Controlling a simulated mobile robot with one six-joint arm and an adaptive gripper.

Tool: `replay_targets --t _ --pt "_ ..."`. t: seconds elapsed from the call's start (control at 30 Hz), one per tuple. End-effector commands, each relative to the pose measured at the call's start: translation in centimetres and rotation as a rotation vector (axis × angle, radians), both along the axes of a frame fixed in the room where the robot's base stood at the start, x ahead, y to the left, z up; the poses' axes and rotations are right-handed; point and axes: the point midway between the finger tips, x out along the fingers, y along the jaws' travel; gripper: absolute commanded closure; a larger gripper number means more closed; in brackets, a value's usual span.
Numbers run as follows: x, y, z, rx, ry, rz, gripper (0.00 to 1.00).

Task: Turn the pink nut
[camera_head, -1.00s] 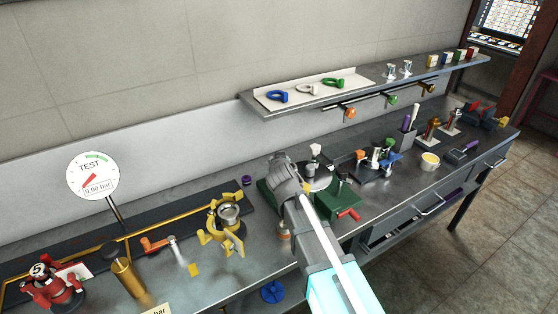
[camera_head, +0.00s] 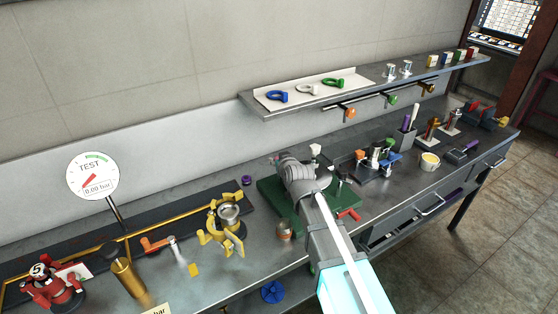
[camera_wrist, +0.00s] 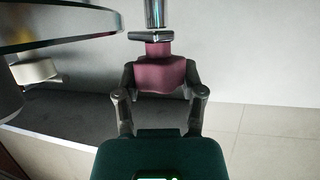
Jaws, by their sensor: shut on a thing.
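The pink nut (camera_wrist: 160,70) shows in the wrist view as a dull mauve-pink block under a shiny metal rod (camera_wrist: 155,14) and a flat dark metal piece. My gripper (camera_wrist: 161,84) has one finger on each side of the nut and is shut on it. In the head view my wrist is over the green-based fixture (camera_head: 269,190) in the middle of the bench. There the wrist hides the nut and my fingertips.
A large round plate edge (camera_wrist: 70,25) is close by at upper left in the wrist view. Yellow clamp (camera_head: 224,240) and copper-coloured piece (camera_head: 285,231) stand left of my arm. A red handle (camera_head: 349,214) is right. The shelf (camera_head: 350,103) overhangs behind.

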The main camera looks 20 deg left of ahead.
Motion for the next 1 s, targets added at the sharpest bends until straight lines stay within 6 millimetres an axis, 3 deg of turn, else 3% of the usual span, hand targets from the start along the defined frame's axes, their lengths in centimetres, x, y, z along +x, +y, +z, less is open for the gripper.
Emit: replay_targets --t 0.57,0.6,0.77,1.0 --pt "0.06 0.17 0.02 0.0 0.0 0.017 0.96" --pt "0.06 0.17 0.02 0.0 0.0 0.017 0.45" --pt "0.04 0.13 0.01 0.0 0.0 0.017 0.15" --pt "0.01 0.07 -0.01 0.0 0.001 0.017 0.13"
